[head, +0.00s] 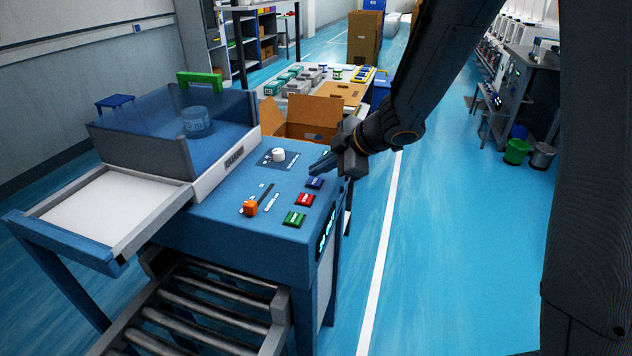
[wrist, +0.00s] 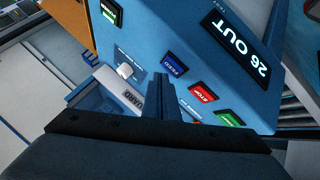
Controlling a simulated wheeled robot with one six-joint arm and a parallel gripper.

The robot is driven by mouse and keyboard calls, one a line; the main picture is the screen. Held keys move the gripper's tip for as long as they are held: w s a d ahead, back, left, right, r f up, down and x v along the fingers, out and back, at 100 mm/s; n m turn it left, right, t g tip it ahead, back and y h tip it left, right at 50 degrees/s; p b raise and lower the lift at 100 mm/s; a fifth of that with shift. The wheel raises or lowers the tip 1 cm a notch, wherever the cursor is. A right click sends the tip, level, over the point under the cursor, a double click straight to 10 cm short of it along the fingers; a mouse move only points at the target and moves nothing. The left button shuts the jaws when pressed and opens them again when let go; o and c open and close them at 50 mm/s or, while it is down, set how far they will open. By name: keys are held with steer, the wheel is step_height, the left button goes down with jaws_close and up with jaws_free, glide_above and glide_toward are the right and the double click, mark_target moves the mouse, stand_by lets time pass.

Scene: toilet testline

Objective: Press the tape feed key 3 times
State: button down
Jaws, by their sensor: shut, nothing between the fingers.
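The blue machine's top panel (head: 227,224) carries a row of keys. A blue key (head: 314,183), which also shows in the wrist view (wrist: 174,63) with lettering like "FEED", sits beside a red stop key (head: 305,199) and a green key (head: 294,218). My gripper (head: 313,168) is shut and empty, just above the panel near the blue key. In the wrist view its fingertips (wrist: 162,76) appear beside that key; contact cannot be told.
A white knob (head: 278,155) and an orange-handled slider (head: 250,207) stand on the panel. A display (wrist: 240,42) reads "26 OUT". A clear guard box (head: 120,150) stands to the left. An open cardboard box (head: 303,118) is behind.

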mark_target(319, 183)
steer(key=shift+f, duration=0.15)
stand_by(0.6)
steer(key=shift+f, duration=0.3)
steer(key=shift+f, duration=0.35)
stand_by(0.6)
steer(key=shift+r, duration=0.15)
steer(key=shift+r+p, duration=0.7)
steer(key=shift+p, duration=0.2)
step_height(319, 183, up, 5)
steer(key=p, duration=0.6)
stand_by(2.5)
